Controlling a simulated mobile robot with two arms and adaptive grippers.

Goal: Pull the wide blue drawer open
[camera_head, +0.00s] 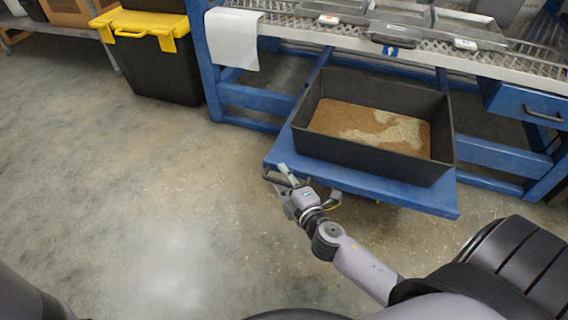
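The wide blue drawer (440,197) sticks out from under the metal-topped bench, low above the floor. A deep black bin (365,160) stands on it and hides most of its surface; brown and pale granular material lies inside. My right gripper (286,177) is at the left part of the drawer's front edge, around where its handle (335,203) shows. The fingers overlap the handle and edge, so I cannot tell whether they are closed on it. My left gripper is out of view.
A smaller blue drawer (530,106) with a dark handle is at the right under the bench (480,62). Grey trays (440,28) lie on the bench top. A black tote with a yellow lid (150,30) stands at upper left. The floor at left is clear.

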